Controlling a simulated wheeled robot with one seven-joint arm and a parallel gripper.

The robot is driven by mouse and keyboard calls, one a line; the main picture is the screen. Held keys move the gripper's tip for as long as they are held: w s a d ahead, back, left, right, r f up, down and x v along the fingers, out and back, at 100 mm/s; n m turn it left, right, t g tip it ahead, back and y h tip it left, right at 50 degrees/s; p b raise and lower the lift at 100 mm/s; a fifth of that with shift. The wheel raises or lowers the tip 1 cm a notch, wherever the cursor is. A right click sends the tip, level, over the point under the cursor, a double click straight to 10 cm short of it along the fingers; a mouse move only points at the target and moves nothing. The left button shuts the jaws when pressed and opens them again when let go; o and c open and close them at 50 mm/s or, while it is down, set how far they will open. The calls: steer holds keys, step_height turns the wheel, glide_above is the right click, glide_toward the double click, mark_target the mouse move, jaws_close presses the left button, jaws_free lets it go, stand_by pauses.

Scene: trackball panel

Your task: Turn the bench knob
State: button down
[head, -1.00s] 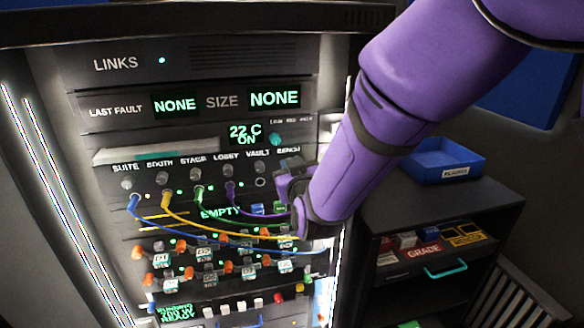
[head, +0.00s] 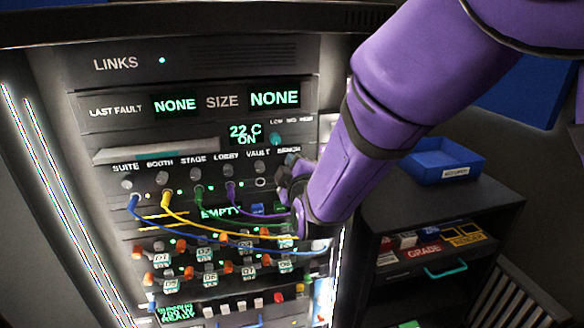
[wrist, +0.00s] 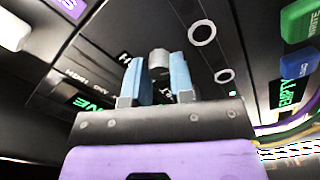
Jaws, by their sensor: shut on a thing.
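The bench knob (wrist: 158,62) is a small grey cylinder on the dark rack panel, seen in the wrist view. My gripper (wrist: 158,70) has its two blue fingers on either side of the knob, shut on it. In the head view my gripper (head: 290,184) is at the right end of the knob row, just under the BENCH label (head: 288,151). There the gripper largely hides the knob, and how far it is turned cannot be read.
Yellow, green, purple and blue cables (head: 205,240) loop across the panel just left of and below my gripper. Orange-handled switches (head: 184,272) sit lower. A blue tray (head: 443,160) rests on the dark cabinet (head: 410,202) at right.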

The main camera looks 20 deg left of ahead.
steer(key=shift+n, duration=1.1)
steer(key=c, duration=1)
jaws_free()
steer(key=shift+s, duration=0.1)
steer(key=v, duration=1)
steer(key=shift+s+d, duration=0.15)
steer(key=shift+s, duration=0.15)
